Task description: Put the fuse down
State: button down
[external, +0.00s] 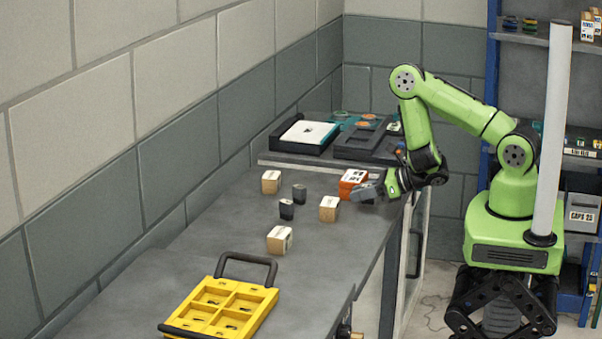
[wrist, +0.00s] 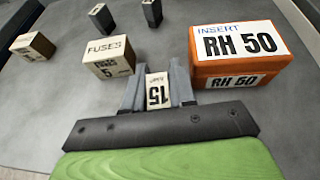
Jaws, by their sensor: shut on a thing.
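The fuse (wrist: 157,90) is a small pale block with a dark 15 on its label. In the wrist view it sits between the two grey fingers of my gripper (wrist: 156,82), which is shut on it. In the external view my gripper (external: 368,191) is low over the far right part of the grey bench (external: 225,225), beside the orange box. The fuse cannot be made out there. Whether it touches the bench top I cannot tell.
An orange RH 50 insert box (wrist: 238,50) is close right of my gripper in the wrist view. A FUSES 5 box (wrist: 109,58) is close left. Dark blocks (external: 287,209) stand farther left. A yellow compartment tray (external: 262,312) lies in front.

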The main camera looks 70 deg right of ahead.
notch_tip(320, 180, up, 8)
jog(key=p, duration=0.6)
jog(key=shift+r+p, duration=0.2)
jog(key=shift+p, duration=0.2)
jog(key=shift+f, duration=0.15)
